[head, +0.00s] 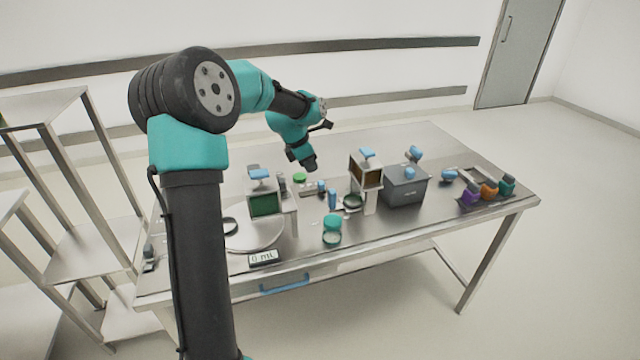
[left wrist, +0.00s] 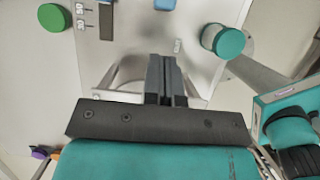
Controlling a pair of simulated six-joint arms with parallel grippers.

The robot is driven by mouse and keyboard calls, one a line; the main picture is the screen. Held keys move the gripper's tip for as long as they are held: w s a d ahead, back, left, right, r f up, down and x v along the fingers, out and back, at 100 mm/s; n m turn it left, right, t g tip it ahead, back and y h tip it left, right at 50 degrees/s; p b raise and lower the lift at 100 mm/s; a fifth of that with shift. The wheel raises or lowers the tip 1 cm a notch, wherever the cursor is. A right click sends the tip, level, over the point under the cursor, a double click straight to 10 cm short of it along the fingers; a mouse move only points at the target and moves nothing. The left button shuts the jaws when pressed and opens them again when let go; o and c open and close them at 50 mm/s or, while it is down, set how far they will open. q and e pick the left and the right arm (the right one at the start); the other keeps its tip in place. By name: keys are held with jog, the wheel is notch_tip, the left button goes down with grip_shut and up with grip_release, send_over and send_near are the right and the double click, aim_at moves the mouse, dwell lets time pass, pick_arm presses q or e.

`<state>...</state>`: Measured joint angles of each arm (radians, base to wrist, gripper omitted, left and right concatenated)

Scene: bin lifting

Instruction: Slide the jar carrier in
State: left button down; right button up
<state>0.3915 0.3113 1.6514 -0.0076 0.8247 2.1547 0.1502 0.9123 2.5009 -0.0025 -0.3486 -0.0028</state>
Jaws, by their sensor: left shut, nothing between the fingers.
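I cannot single out the jar carrier for sure in either view. A teal-lidded jar (head: 332,222) stands near the front middle of the table, with a clear round piece (head: 332,239) just in front of it. A teal-lidded jar (left wrist: 229,43) shows at the upper right of the left wrist view. My left gripper (head: 311,166) is above the back half of the table, empty. Its two dark fingers (left wrist: 166,63) are together in the left wrist view. My right gripper is in neither view.
The steel table (head: 425,140) carries boxes with coloured windows (head: 264,204), a dark grey box (head: 405,190) and a tray with purple, orange and teal pieces (head: 487,191). A blue handle (head: 285,284) is on the front. A green disc (head: 300,177) lies behind. Metal shelves (head: 80,255) stand at left.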

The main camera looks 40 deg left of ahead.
pick_arm(q)
send_over(328, 198)
jog(key=s+a, duration=0.1)
jog(key=s, duration=0.1)
notch_tip(328, 198, down, 9)
jog(key=shift+w+f, duration=0.1)
jog(key=shift+f, duration=0.05)
